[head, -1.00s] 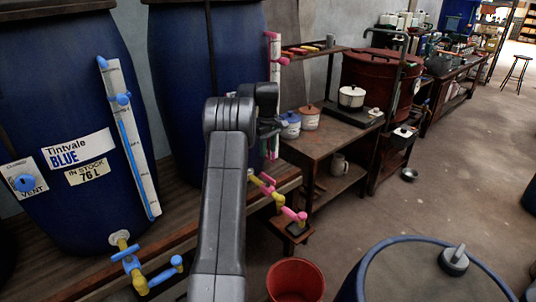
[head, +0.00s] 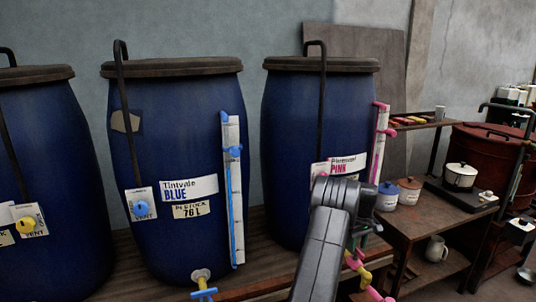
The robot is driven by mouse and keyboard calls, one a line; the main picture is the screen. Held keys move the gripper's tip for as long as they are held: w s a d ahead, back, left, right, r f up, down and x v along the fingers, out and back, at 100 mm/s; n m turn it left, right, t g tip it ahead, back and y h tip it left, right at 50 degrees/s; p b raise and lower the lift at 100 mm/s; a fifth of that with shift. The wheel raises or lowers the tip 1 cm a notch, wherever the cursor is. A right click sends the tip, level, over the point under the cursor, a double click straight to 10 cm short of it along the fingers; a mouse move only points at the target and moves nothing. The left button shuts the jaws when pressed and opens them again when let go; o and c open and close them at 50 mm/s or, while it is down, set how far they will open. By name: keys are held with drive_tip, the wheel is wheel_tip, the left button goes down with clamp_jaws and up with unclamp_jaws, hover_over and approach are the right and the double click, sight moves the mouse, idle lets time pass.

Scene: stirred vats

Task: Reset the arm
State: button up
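My arm (head: 325,250) rises from the bottom of the head view, its grey links bent at a rounded joint in front of the pink-labelled vat (head: 290,130). My gripper is mostly hidden behind that joint; only small dark parts show to its right, near the pink and yellow tap (head: 357,265). I cannot see its fingertips, or whether it holds anything.
The Tintvale Blue vat (head: 175,110) and another blue vat (head: 45,150) stand left on a wooden bench. Right are a wooden table (head: 415,225) with two lidded pots, a white pot (head: 460,176) and a dark red drum (head: 490,155).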

drive_tip(key=shift+f, duration=1.4)
wheel_tip(320, 180, up, 14)
wheel_tip(320, 180, down, 14)
drive_tip(key=shift+r, duration=0.25)
drive_tip(key=shift+f+m+p, duration=0.15)
drive_tip(key=shift+m+p, duration=0.35)
drive_tip(key=shift+m, duration=0.1)
drive_tip(key=m+p, duration=0.2)
drive_tip(key=m, duration=0.2)
drive_tip(key=m+p, duration=0.2)
drive_tip(key=p, duration=0.1)
drive_tip(key=m+p, duration=0.2)
drive_tip(key=p, duration=0.1)
drive_tip(key=shift+r+m, duration=0.2)
drive_tip(key=shift+m, duration=0.2)
drive_tip(key=shift+r, duration=0.15)
wheel_tip(320, 180, up, 10)
drive_tip(key=b, duration=0.2)
drive_tip(key=shift+r, duration=0.2)
